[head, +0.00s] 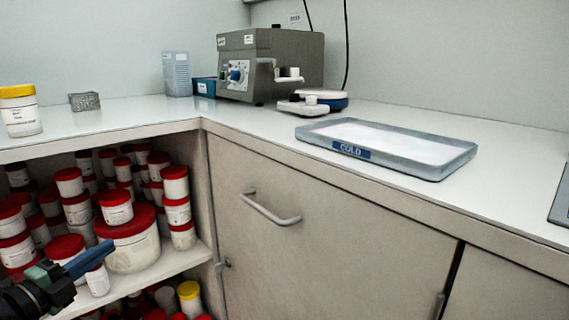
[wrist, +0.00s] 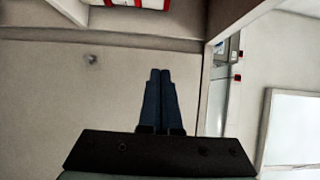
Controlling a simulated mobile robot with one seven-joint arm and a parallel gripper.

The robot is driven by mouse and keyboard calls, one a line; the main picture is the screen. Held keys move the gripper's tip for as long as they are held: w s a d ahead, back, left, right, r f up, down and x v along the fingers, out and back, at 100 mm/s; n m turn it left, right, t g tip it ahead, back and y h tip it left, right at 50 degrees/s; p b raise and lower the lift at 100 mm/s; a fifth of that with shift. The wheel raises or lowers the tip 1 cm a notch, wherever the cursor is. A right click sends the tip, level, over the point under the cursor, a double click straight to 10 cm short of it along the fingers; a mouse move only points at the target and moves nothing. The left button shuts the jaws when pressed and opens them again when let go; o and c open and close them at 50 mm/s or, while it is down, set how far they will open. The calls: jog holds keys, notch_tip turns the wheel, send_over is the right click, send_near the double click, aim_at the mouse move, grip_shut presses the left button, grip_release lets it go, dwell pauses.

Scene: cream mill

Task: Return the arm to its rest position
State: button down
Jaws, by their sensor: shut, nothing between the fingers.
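My gripper (head: 108,252) shows at the lower left of the head view, in front of the open shelves of jars. Its blue fingers point to the right and slightly up. In the wrist view my gripper (wrist: 160,72) shows its two blue fingers side by side and touching, with nothing held. Beyond the fingertips is a plain beige surface.
Open shelves (head: 190,255) hold several red-lidded jars. On the counter (head: 150,110) stand a yellow-lidded jar (head: 20,112), a grey machine (head: 270,65) and a tray marked COLD (head: 452,160). A drawer handle (head: 270,210) sticks out below the counter.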

jog(key=w+d+r+t+h+p, duration=0.15)
jog(key=w+d+r+t, duration=0.4)
jog(key=d+r, duration=0.7)
jog(key=s+d+r+n+t+y+p, duration=0.1)
jog(key=d+r+n+t, duration=0.15)
jog(key=d+r, duration=0.45)
jog(key=s+d+r+n+t+y+p, duration=0.15)
jog(key=d+r+n, duration=0.25)
jog(key=r, duration=0.8)
jog(key=s+d+r+n+t+y+p, duration=0.2)
jog(key=s+d+r+n+y, duration=0.45)
jog(key=s+r+n, duration=0.4)
jog(key=s+d+r+n+g+h+p, duration=0.1)
jog(key=s+d+n, duration=0.15)
jog(key=s, duration=0.55)
jog(key=s+d+r+n+p, duration=0.2)
jog(key=s+d, duration=0.1)
jog(key=s, duration=0.5)
notch_tip(320, 180, up, 38)
jog(key=p, duration=3.7)
jog(key=shift+w+a+p, duration=0.3)
jog(key=shift+w+p, duration=0.05)
jog(key=shift+f, duration=0.1)
